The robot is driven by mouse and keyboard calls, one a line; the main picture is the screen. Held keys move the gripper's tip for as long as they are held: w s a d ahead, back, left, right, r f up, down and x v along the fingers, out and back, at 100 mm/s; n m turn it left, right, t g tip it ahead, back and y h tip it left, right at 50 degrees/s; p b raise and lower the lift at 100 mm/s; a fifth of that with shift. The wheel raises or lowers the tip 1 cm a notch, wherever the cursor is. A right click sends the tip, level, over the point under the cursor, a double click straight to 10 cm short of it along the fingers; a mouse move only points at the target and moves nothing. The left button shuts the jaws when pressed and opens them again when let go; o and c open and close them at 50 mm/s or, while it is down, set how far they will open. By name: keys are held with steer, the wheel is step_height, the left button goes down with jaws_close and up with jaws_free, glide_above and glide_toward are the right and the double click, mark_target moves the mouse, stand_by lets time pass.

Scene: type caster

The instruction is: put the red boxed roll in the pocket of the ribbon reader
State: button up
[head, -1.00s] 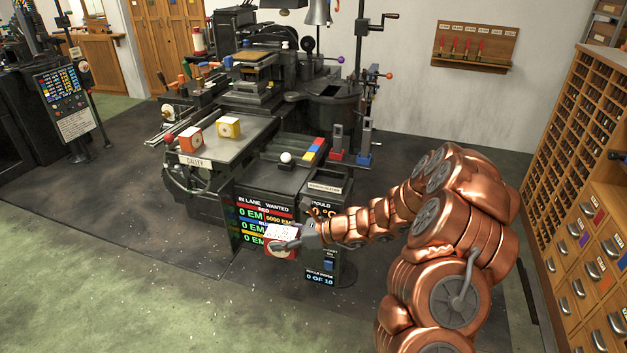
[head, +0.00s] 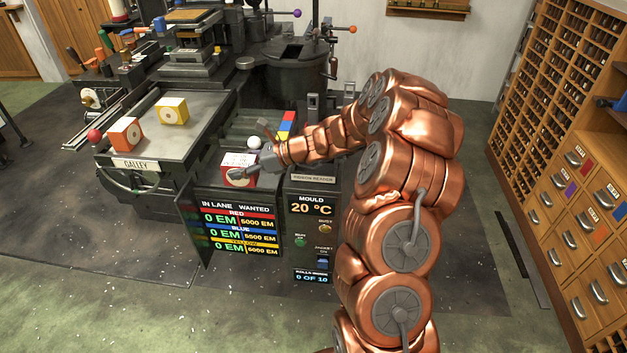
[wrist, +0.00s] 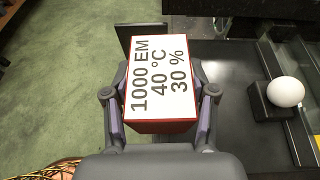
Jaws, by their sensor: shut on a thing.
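The red boxed roll (head: 238,170) is a red box with a white top. In the wrist view its top (wrist: 160,78) reads 1000 EM, 40 °C, 30 %. My gripper (head: 252,172) is shut on it, one finger on each side, and the box is upright. In the head view the box shows at the left front of the ribbon reader (head: 313,178), above the lane panel. I cannot tell its height over the reader. The reader's pocket is not clearly visible.
An orange box (head: 125,134) and a yellow box (head: 172,110) stand on the galley (head: 150,148) to the left. A white ball knob (head: 253,142) sits close behind the held box; it also shows in the wrist view (wrist: 285,92). A drawer cabinet (head: 570,190) stands at right.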

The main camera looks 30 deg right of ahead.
steer(key=w+d+r+b, duration=0.2)
steer(key=d+r+b, duration=0.25)
steer(key=b, duration=0.45)
glide_above(315, 170)
steer(key=shift+a+f+m+h, duration=0.2)
steer(key=shift+f+m+h, duration=0.1)
steer(key=shift+f, duration=0.3)
steer(key=shift+s+d+f, duration=0.1)
steer(key=shift+d+f, duration=0.05)
steer(key=shift+f, duration=1.6)
steer(key=shift+f, duration=0.1)
steer(key=o, duration=1.3)
steer(key=v, duration=1.2)
steer(key=shift+p, duration=0.35)
